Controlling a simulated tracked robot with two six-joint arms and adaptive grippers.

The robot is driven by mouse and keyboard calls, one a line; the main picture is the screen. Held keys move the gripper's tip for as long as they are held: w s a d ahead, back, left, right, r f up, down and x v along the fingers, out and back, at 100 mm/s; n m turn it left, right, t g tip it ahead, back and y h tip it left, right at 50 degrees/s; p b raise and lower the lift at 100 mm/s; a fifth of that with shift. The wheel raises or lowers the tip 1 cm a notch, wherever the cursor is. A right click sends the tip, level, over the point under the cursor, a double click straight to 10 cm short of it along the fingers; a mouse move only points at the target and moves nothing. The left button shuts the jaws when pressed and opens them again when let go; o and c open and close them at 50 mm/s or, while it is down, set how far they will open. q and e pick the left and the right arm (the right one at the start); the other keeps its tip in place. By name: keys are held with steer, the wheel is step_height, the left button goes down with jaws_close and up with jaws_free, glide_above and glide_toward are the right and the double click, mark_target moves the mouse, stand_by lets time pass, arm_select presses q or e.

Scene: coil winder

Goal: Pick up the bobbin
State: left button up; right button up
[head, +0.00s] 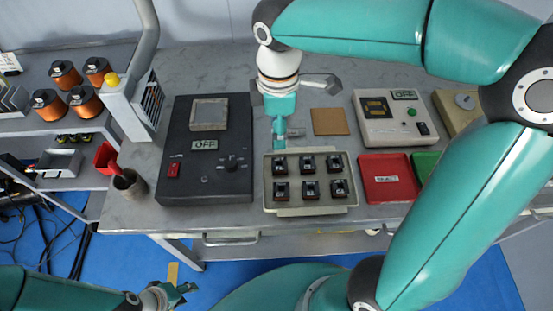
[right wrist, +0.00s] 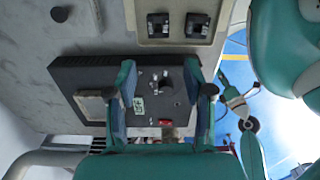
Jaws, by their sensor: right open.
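Several small dark bobbins (head: 309,188) sit in two rows in a pale tray (head: 310,210) at the front of the bench. Two of them (right wrist: 158,26) show at the top of the right wrist view. My right gripper (head: 279,138) is over the bench at the tray's back left corner, apart from the bobbins as far as I can tell. In the right wrist view its two fingers (right wrist: 163,110) are spread with nothing held between them. My left gripper (head: 178,292) is low at the lower left, in front of the bench; its jaw state is unclear.
A black machine (head: 183,140) with an OFF label stands left of the tray. Red (head: 388,178) and green (head: 424,163) bins, a white OFF-labelled meter (head: 385,133) and a brown pad (head: 330,122) lie to the right. Copper spools (head: 49,103) stand on the left shelf.

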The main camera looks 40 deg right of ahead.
glide_above(280, 167)
steer(key=f, duration=0.8)
steer(key=shift+w+f+b, duration=0.15)
steer(key=shift+w+b, duration=0.15)
steer(key=shift+w, duration=0.1)
steer(key=shift+d+f, duration=0.2)
steer(key=shift+f, duration=2.75)
steer(key=shift+s, duration=0.1)
steer(key=c, duration=0.9)
steer(key=shift+r, duration=0.2)
step_height(280, 167, up, 20)
steer(key=shift+f+p, duration=0.15)
steer(key=shift+p, duration=0.75)
